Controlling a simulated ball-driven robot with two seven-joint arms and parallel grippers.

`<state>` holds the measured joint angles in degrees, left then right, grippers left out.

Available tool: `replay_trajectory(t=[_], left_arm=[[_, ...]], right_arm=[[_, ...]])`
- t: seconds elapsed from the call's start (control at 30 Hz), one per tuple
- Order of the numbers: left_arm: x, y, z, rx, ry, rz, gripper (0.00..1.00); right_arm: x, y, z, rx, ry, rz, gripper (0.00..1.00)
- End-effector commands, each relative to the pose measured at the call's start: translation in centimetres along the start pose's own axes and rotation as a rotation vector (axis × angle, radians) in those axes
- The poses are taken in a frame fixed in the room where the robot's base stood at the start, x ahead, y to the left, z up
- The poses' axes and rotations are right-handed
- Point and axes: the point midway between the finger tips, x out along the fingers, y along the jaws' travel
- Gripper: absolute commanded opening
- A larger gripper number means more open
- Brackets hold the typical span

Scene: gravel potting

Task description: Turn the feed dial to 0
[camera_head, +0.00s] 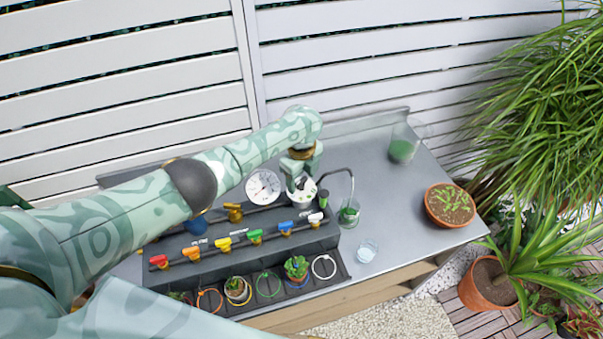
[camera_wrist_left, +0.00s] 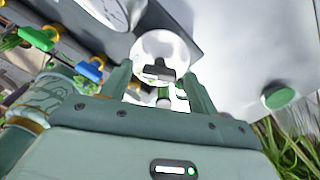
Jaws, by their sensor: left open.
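The feed dial is a white round disc with a dark bar handle, just ahead of my left gripper in the left wrist view (camera_wrist_left: 158,52). In the head view the white dial (camera_head: 302,199) shows partly below the left gripper (camera_head: 301,183), which hides some of it. In the left wrist view the left gripper (camera_wrist_left: 160,82) is open, one finger on each side of the dark handle. I cannot tell whether the fingers touch it. The dial's marks are too small to read. My right gripper is in neither view.
A white gauge (camera_head: 263,186) stands left of the dial. A rack of coloured valves (camera_head: 224,244) is in front, with small pots in a tray (camera_head: 334,279). A curved spout (camera_head: 350,178) ends over a glass (camera_head: 348,217). A terracotta pot (camera_head: 449,206) stands right.

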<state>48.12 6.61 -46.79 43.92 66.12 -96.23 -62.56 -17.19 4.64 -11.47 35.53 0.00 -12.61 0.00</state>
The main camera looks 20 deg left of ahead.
Motion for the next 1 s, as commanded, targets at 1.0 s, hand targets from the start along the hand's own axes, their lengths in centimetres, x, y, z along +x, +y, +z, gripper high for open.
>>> replay_trajectory(t=[1.0], left_arm=[[-16.3, 0.0, 0.0, 0.0, 0.0, 0.0, 0.6]], right_arm=[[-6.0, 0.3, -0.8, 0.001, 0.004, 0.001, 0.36]])
